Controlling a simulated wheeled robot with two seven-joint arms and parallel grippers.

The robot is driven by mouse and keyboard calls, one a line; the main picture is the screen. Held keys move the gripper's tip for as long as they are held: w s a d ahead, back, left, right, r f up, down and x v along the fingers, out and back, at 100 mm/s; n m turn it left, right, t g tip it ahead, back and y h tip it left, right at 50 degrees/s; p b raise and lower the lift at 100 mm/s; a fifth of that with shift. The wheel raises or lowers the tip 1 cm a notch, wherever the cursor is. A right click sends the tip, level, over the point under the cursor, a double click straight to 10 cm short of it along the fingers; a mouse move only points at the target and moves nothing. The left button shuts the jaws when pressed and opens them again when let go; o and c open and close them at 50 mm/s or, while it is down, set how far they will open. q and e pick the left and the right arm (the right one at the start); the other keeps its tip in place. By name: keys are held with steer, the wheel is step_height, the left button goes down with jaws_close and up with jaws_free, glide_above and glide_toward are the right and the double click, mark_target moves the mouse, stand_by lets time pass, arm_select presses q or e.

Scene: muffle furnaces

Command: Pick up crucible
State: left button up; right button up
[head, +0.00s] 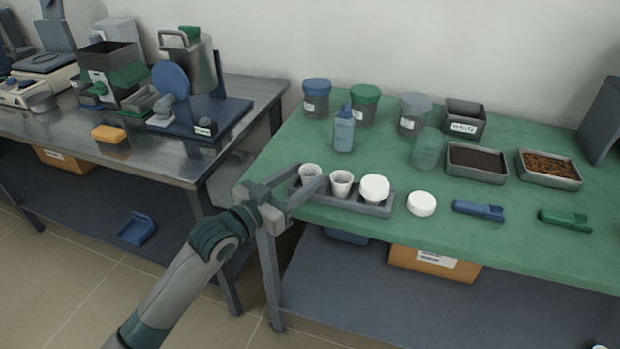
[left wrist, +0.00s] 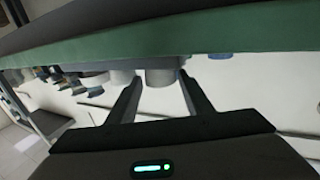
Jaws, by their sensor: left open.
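A grey rack (head: 378,208) stands near the front left edge of the green table. It holds an open white crucible (head: 310,172) at its left end, another open white crucible (head: 342,185) beside it, and one topped with a white lid (head: 375,187) on the right. My left gripper (head: 312,175) is open, its fingertips reaching around the left-end crucible from the front left. In the upside-down left wrist view, a white crucible (left wrist: 160,77) shows between and beyond the open fingers (left wrist: 162,88). Whether the fingers touch it I cannot tell. My right gripper is not in view.
A loose white lid (head: 421,204) lies right of the rack, then a blue tool (head: 478,210) and a green tool (head: 564,220). Jars, bottles and trays (head: 476,163) stand behind. A metal bench (head: 150,150) with equipment is at left, across a gap.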

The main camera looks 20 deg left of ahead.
arm_select(q)
steer(key=shift+x, duration=1.4)
steer(key=shift+c, duration=0.3)
steer(key=c, duration=0.8)
